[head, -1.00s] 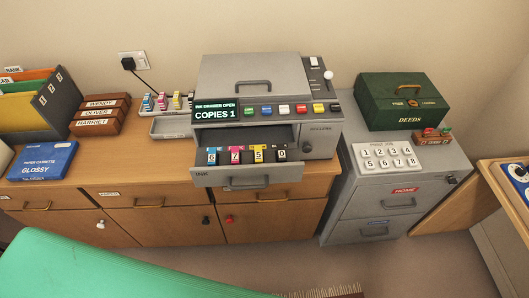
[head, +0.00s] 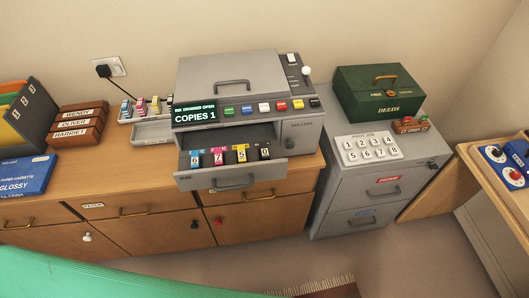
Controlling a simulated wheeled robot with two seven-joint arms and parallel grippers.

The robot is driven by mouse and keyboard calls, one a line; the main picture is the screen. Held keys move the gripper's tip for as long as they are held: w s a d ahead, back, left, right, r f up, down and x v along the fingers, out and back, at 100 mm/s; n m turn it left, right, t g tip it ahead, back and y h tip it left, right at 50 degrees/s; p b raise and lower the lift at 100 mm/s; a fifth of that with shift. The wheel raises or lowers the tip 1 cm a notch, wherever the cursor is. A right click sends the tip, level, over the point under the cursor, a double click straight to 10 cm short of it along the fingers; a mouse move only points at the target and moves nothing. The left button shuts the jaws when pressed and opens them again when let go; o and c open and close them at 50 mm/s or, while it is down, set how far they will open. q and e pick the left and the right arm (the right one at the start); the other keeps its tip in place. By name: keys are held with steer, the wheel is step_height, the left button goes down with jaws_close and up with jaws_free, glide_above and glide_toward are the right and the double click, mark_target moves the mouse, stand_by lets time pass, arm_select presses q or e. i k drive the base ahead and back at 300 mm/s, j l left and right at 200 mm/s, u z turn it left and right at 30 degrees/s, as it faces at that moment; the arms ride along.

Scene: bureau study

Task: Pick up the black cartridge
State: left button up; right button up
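The black cartridge (head: 265,153) stands at the right end of a row in the open ink drawer (head: 232,181) of the grey copier (head: 232,88). It has a white label with a dark character, probably 0. To its left in the drawer stand a yellow cartridge (head: 241,154), a magenta cartridge (head: 218,157) and a blue cartridge (head: 195,159), apart from each other. The copier's display (head: 195,112) reads "INK DRAWER OPEN" and "COPIES 1". Neither of my grippers is in view.
A small grey rack (head: 148,111) with several coloured cartridges stands left of the copier on the wooden sideboard (head: 110,190). A grey filing cabinet (head: 385,190) with a keypad (head: 368,148) and a green deeds box (head: 381,94) stands right. A green surface (head: 90,275) fills the lower left.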

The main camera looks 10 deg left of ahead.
mark_target(263, 153)
steer(key=j+z, duration=0.4)
steer(key=k+j+z, duration=0.1)
steer(key=j+z, duration=0.3)
steer(key=j, duration=0.2)
steer(key=k+j+z, duration=0.2)
steer(key=j+z, duration=0.2)
steer(key=j, duration=0.1)
